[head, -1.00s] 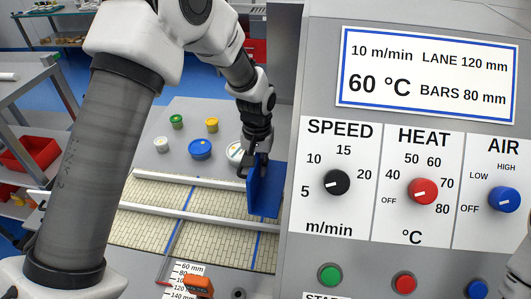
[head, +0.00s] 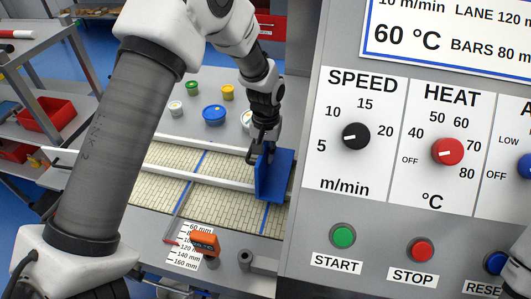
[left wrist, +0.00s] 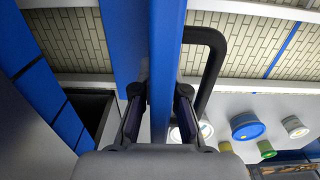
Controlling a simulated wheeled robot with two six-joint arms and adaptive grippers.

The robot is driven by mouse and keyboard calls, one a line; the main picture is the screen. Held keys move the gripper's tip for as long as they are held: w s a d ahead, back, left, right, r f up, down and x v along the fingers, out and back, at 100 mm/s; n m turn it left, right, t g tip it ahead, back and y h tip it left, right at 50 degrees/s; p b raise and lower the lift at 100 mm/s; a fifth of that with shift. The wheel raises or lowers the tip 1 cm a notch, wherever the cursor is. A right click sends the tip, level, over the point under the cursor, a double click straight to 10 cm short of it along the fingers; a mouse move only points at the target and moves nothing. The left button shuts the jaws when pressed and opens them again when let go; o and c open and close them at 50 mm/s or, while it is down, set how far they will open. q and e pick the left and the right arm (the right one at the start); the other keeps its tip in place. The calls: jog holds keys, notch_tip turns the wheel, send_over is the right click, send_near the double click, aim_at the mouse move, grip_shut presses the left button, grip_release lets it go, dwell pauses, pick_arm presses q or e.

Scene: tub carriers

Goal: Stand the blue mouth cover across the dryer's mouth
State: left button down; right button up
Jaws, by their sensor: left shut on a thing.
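The blue mouth cover (head: 276,178) is upright at the right end of the belt (head: 228,195), beside the dryer's grey housing (head: 345,222). My left gripper (head: 262,152) is shut on the cover's upper part, with its fingers on either side of the blue plate. In the left wrist view the blue cover (left wrist: 167,70) runs up between the two fingers (left wrist: 159,105). The dryer's mouth is mostly hidden behind the housing and the cover, so I cannot tell whether the cover's foot touches anything. My right gripper is not in view.
Two pale guide bars (head: 205,175) run along the belt. Several tubs, one blue (head: 214,115), stand behind it. An orange block (head: 205,243) sits by the millimetre scale (head: 187,258) in front. The dryer's panel has a SPEED knob (head: 356,136) and START button (head: 343,236).

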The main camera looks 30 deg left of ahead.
pick_arm(q)
jog(key=shift+w, duration=0.1)
jog(key=shift+s+a+f, duration=0.1)
jog(key=shift+s+f, duration=0.05)
jog(key=shift+s, duration=0.2)
jog(key=shift+w+f, duration=0.25)
jog(key=shift+f, duration=0.1)
jog(key=c, duration=1.2)
grip_release()
jog(key=shift+o, duration=0.3)
jog(key=shift+s+r, duration=0.1)
jog(key=shift+s, duration=0.05)
notch_tip(320, 180, up, 12)
jog(key=shift+f, duration=0.1)
